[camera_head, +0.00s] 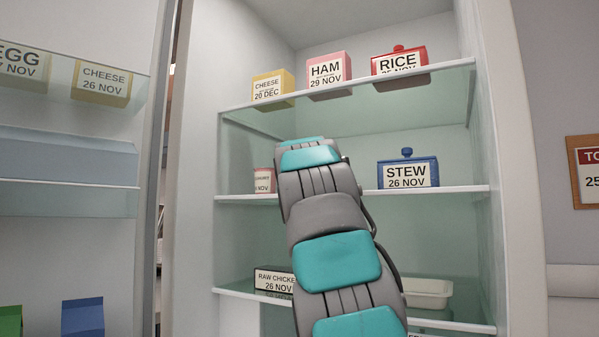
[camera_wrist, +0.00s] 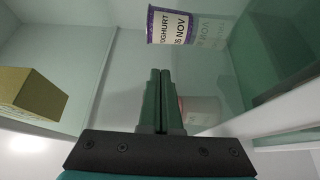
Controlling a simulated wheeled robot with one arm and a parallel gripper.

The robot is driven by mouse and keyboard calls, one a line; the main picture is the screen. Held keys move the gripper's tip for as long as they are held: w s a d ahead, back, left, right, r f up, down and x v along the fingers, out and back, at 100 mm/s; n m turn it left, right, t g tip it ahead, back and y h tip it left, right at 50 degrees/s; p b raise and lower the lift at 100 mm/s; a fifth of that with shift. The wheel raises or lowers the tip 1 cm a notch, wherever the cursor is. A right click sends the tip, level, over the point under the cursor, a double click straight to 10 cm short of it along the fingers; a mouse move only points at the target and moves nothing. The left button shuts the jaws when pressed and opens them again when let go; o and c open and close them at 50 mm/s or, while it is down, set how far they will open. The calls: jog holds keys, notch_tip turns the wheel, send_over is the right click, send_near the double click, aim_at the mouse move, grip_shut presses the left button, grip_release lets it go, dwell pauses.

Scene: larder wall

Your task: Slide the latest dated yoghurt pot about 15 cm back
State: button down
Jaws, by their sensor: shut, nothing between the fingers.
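A yoghurt pot (camera_wrist: 172,27) with a purple rim and white label shows at the top of the wrist view, turned on its side by the camera's roll. Its date seems to end in "6 NOV"; the first digit is unclear. My gripper (camera_wrist: 160,72) is shut and empty, with its tips apart from this pot in the picture. A pinkish thing (camera_wrist: 205,104) shows beside the fingers, partly hidden. In the head view a small pink-topped item (camera_head: 264,181) stands on the middle shelf, its label too small to read. My arm hides the gripper and part of that shelf.
A blue stew tub (camera_head: 407,173) stands right on the middle shelf (camera_head: 450,189). Above are cheese (camera_head: 272,88), ham (camera_head: 329,75) and rice (camera_head: 400,62). Raw chicken (camera_head: 273,281) and a white tray (camera_head: 428,293) are below. A yellow box (camera_wrist: 32,94) shows in the wrist view.

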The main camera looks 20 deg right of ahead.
jog(key=shift+p+x, duration=0.4)
jog(key=shift+x, duration=0.6)
jog(key=shift+w+d+p, duration=0.3)
jog(key=shift+w+d, duration=0.2)
jog(key=shift+d, duration=0.45)
jog(key=shift+w+d+p, duration=0.3)
jog(key=shift+w+d, duration=0.2)
jog(key=shift+d, duration=0.4)
